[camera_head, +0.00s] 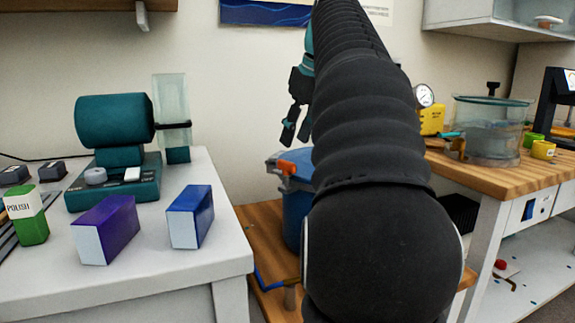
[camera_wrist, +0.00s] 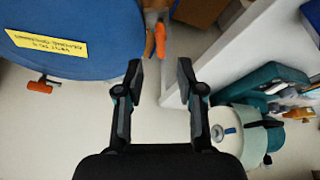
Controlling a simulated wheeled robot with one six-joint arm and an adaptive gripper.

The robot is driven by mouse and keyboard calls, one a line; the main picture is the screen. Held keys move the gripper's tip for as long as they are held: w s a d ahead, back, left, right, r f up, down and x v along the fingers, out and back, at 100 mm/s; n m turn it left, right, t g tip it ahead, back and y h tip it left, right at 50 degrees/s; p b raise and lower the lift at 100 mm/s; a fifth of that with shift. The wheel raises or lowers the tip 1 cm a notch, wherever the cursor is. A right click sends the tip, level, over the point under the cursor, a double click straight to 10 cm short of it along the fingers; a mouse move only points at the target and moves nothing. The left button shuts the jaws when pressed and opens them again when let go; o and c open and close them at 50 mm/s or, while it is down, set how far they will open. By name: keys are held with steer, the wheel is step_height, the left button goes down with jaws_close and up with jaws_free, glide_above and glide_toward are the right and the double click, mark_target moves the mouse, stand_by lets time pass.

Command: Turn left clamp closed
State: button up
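A blue pot (camera_head: 294,212) stands behind my arm in the head view, with an orange clamp handle (camera_head: 287,168) at its upper left rim. The wrist view shows its round blue top (camera_wrist: 100,22) with a yellow label. One orange clamp handle (camera_wrist: 40,87) sticks out below the rim at left; another orange handle (camera_wrist: 160,40) is at the right edge. I cannot tell which is the left clamp. My gripper (camera_wrist: 161,80) is open and empty, apart from both handles. In the head view my gripper (camera_head: 294,125) hangs above the pot. My arm hides much of the pot.
A grey table (camera_head: 140,285) at left holds a teal machine (camera_head: 115,125), two boxes and a polish bottle (camera_head: 27,215). A wooden bench (camera_head: 490,175) at right holds a clear vessel (camera_head: 490,135).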

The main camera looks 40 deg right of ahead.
mark_target(287, 162)
steer(key=shift+b+x, duration=0.65)
steer(key=shift+x, duration=2.45)
jaws_close()
